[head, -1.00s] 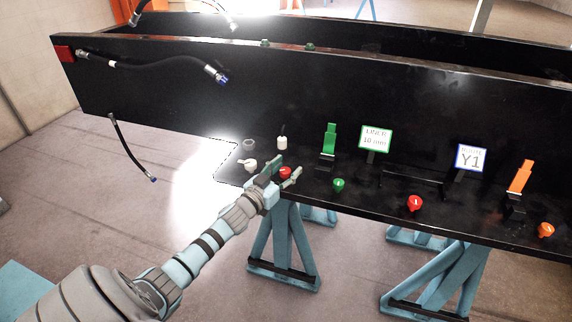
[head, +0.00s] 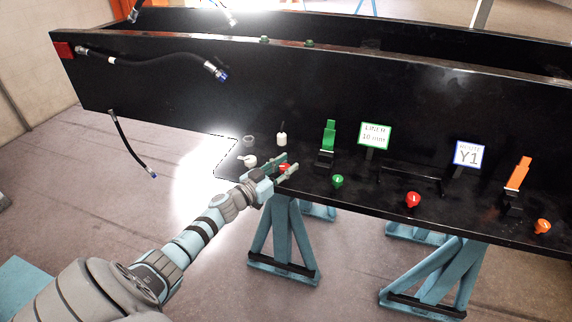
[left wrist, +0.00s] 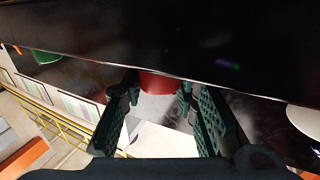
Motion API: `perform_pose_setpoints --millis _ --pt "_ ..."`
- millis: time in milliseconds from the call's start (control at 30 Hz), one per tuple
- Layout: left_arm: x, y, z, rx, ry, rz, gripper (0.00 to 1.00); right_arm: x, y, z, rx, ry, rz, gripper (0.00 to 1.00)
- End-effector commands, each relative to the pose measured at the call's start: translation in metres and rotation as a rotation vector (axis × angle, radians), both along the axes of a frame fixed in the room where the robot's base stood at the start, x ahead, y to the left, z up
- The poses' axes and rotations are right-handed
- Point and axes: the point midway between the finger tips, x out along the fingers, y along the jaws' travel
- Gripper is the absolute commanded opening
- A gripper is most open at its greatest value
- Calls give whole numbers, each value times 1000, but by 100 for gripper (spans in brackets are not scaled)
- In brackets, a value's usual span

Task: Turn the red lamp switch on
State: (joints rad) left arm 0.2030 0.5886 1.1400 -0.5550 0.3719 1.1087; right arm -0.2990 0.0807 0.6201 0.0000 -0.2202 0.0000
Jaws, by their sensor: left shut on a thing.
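A red knob (head: 285,168) stands near the left end of the black bench's front ledge. My left gripper (head: 288,164) reaches it from the front, with its fingers on either side of the knob and shut on it. In the left wrist view the red knob (left wrist: 158,83) shows between the two fingertips, its far part cut off by the dark ledge. A second red knob (head: 413,199) stands further right on the ledge, apart from the gripper. My right gripper is not in view.
A white knob (head: 246,160) and a white cylinder (head: 281,140) stand close to the left gripper. A green knob (head: 337,181), a green lever (head: 328,137), an orange lever (head: 518,173) and an orange knob (head: 543,226) stand to the right. Hoses (head: 150,68) hang at the left.

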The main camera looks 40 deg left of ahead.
Motion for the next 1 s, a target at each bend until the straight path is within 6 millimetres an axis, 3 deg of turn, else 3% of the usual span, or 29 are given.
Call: perform_pose_setpoints --millis 167,600,1000 --pt "2 2 3 0 -4 -122 0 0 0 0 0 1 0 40" --pt "1 1 0 -1 -3 -340 0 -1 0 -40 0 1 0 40" --pt "0 1 1 -2 4 -364 0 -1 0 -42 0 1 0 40"
